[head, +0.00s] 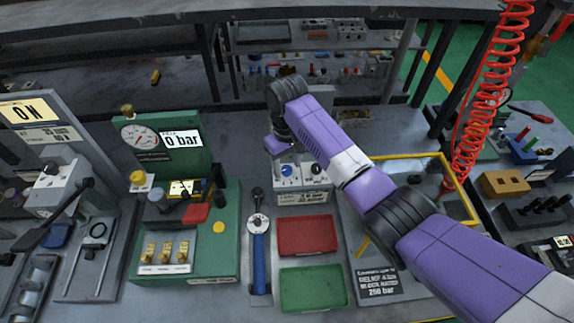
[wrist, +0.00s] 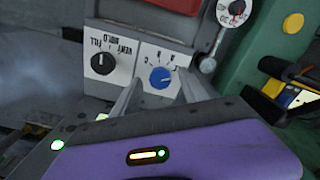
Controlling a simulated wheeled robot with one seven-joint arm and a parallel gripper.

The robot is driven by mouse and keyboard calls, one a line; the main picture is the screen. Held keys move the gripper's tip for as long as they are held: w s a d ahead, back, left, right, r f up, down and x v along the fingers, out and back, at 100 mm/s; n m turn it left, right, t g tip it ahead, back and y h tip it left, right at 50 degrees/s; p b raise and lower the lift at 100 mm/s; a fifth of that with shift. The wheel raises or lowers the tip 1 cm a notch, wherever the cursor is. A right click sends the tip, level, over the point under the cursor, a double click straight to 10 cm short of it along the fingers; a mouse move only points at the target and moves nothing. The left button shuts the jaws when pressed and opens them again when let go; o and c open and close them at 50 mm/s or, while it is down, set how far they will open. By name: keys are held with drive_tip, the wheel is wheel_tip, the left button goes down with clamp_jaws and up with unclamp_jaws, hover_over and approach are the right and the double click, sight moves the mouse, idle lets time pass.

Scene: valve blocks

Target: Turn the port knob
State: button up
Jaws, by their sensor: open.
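The valve block is a light grey box with two knobs on its face. A blue knob (wrist: 160,77) has letters such as C and B around it. It also shows in the head view (head: 288,170). A black knob (wrist: 103,62) beside it is marked FILL, VENT and HOLD, and shows in the head view (head: 317,168). In the wrist view my gripper (wrist: 160,90) is open, its two grey fingers spread to either side of the blue knob's face. In the head view my gripper (head: 288,154) is just behind and above the block. I cannot tell whether the fingers touch the knob.
A green gauge panel (head: 150,140) reading 0 bar stands left. A blue-handled torque tool (head: 260,255), a red tray (head: 306,235) and a green tray (head: 312,288) lie in front. A yellow frame (head: 455,185) and a red coiled hose (head: 490,90) are right.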

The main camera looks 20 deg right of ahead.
sight(287, 169)
wheel_tip(287, 169, up, 7)
drive_tip(key=shift+r+b, duration=0.1)
drive_tip(key=shift+b, duration=0.55)
drive_tip(key=shift+s, duration=0.1)
